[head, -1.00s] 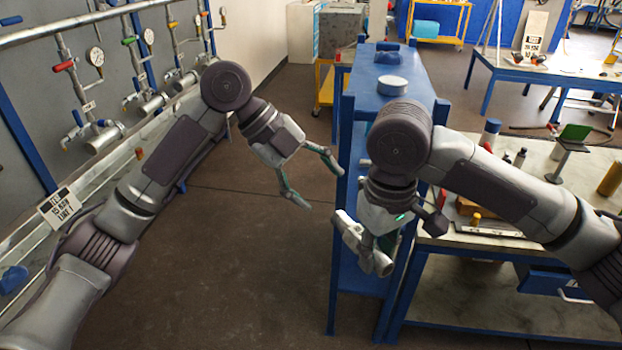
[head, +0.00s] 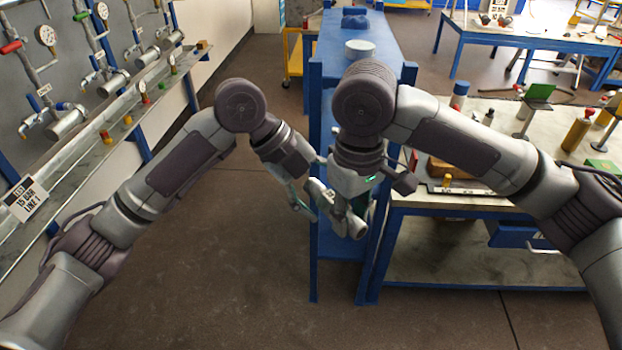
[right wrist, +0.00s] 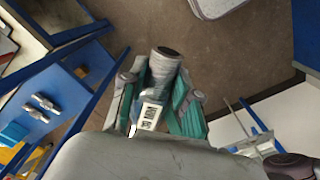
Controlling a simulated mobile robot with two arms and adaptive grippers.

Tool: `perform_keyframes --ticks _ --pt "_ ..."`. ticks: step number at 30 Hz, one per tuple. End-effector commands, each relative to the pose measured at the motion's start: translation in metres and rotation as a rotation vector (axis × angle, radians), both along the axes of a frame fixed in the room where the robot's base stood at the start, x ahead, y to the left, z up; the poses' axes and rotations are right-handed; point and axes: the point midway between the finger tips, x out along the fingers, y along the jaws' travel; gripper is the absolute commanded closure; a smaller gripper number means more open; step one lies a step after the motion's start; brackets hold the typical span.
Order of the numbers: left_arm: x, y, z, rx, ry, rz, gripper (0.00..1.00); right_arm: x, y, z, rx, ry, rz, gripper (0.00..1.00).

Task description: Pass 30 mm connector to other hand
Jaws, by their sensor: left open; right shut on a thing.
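The 30 mm connector (head: 341,216) is a grey metal pipe fitting. My right gripper (head: 350,200) is shut on it and holds it in the air, in front of the blue shelf frame. In the right wrist view the connector (right wrist: 164,71) shows a dark round end and a white label, between the teal fingers of the right gripper (right wrist: 160,98). My left gripper (head: 311,184) is open, at the connector's left end, with its fingers spread around or just beside that end. The head view does not show whether they touch; part of the fingers is hidden.
The tall blue shelf (head: 325,255) stands right behind both grippers, with a white round container (head: 360,48) on top. A workbench (head: 440,200) with bottles and tools is at the right. A gauge and valve rail (head: 125,125) lines the left wall. The floor at front is clear.

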Motion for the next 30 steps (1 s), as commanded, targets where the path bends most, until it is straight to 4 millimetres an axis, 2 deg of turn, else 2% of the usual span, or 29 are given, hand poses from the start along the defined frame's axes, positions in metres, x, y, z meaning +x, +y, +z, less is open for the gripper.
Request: perform_keyframes --ticks 11,23,25,26,30 --pt "0.0000 -0.0027 -0.0043 0.001 0.000 0.001 0.31 0.0002 0.0002 0.0008 0.001 -0.002 0.000 1.00" --pt "0.0002 -0.0029 -0.0037 0.000 -0.001 0.002 0.97 -0.0002 0.0005 0.0007 0.002 -0.001 0.001 1.00" --pt "0.0002 -0.0029 -0.0036 0.000 -0.001 0.001 1.00 -0.0003 0.0007 0.0007 0.002 -0.001 0.002 1.00" --pt "0.0004 -0.0032 -0.0025 -0.003 -0.002 0.001 1.00 -0.0003 0.0007 0.0008 0.002 -0.001 0.002 0.66" --pt "0.0003 -0.0031 -0.0026 -0.002 -0.003 0.001 1.00 -0.0002 0.0006 0.0006 0.001 0.000 0.002 0.43"
